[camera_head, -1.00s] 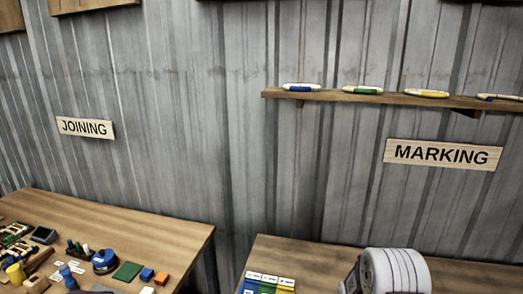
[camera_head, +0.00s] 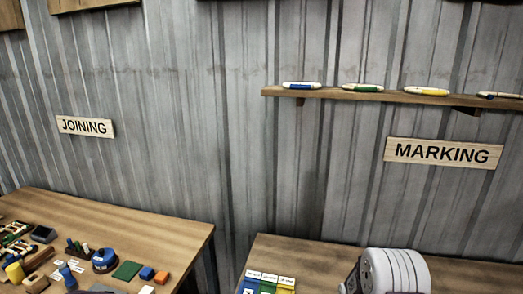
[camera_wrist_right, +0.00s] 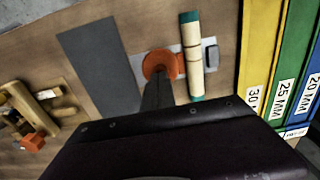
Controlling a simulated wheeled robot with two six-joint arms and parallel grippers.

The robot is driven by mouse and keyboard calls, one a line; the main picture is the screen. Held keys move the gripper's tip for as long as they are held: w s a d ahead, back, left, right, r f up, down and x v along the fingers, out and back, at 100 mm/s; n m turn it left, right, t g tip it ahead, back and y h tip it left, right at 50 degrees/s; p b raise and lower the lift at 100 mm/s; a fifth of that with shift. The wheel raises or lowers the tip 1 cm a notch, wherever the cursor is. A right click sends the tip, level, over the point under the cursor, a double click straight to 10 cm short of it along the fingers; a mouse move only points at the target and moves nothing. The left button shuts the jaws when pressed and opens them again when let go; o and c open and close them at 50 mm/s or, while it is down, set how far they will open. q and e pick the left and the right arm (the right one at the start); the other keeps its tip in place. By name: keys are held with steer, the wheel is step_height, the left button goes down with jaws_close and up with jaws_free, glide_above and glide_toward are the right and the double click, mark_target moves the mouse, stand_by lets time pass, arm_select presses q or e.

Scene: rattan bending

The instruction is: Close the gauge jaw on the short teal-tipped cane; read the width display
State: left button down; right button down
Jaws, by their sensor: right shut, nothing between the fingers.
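In the right wrist view, a short pale cane (camera_wrist_right: 190,62) with teal tips at both ends lies on a light grey gauge plate (camera_wrist_right: 140,71). An orange round part (camera_wrist_right: 160,64) sits just left of the cane, and a small grey block (camera_wrist_right: 211,54) sits at its right side. My right gripper (camera_wrist_right: 157,82) is shut and empty, its dark fingers reaching up to the orange part and hiding some of it. I cannot tell whether they touch. No readable width display shows. The head view does not show the cane. My left gripper is not in view.
Yellow, green and blue bins (camera_wrist_right: 256,45) labelled in MM stand close on the right. A dark grey strip (camera_wrist_right: 88,62) and a wooden tool (camera_wrist_right: 28,118) lie left of the gauge. The head view shows a joining table (camera_head: 165,235) with several small items and a marking shelf (camera_head: 380,95).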

steer(key=shift+a+f, duration=0.1)
steer(key=shift+a, duration=0.2)
stand_by(0.6)
steer(key=shift+a, duration=0.25)
stand_by(0.5)
step_height(320, 180, up, 7)
steer(key=p, duration=0.6)
steer(key=shift+w, duration=0.1)
